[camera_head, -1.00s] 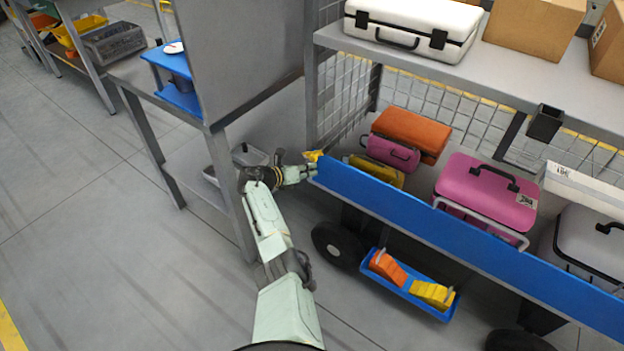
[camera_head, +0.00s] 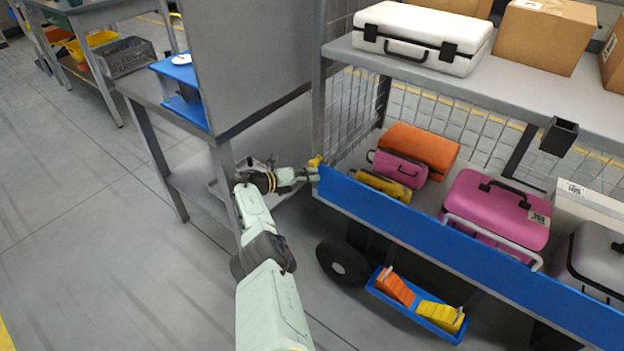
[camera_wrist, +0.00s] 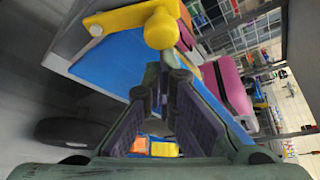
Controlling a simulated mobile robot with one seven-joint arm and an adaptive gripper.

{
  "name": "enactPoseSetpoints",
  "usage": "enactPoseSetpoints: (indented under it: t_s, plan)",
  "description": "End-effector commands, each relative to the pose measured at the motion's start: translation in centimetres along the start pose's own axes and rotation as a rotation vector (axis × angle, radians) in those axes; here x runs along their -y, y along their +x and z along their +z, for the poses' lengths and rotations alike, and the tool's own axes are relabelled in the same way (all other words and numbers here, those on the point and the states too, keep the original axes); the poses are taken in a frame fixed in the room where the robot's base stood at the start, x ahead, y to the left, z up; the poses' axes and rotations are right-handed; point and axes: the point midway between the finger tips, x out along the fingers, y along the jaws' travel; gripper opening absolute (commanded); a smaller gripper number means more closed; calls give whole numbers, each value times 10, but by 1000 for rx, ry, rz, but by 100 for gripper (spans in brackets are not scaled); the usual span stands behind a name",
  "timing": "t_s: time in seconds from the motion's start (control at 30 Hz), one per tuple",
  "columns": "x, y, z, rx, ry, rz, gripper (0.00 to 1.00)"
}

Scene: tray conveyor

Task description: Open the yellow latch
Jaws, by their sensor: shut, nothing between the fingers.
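The yellow latch (camera_head: 315,161) sits at the left end of the blue front panel (camera_head: 430,228) of the cart's lower shelf. In the wrist view the latch (camera_wrist: 135,18) is a yellow bar with a rounded knob (camera_wrist: 161,30) at its end, close beyond my fingertips. My gripper (camera_head: 313,174) is at the panel's left end, just below the latch. In the wrist view my gripper (camera_wrist: 165,82) is shut with its fingertips together and nothing between them. I cannot tell whether the fingertips touch the latch.
Orange, pink and yellow cases stand behind the panel, with a large pink case (camera_head: 495,212) to the right. A blue tray (camera_head: 440,333) with orange and yellow pieces lies below, beside a black wheel (camera_head: 343,264). A grey table (camera_head: 155,135) stands close left of my arm.

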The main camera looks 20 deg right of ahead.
Motion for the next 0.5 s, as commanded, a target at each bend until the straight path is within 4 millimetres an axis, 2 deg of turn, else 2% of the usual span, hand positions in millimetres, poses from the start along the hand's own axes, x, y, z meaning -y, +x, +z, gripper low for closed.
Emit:
enactPoseSetpoints:
  t_s: [0.5]
  plan:
    - [2, -8, 16, 1, 2, 1, 0]
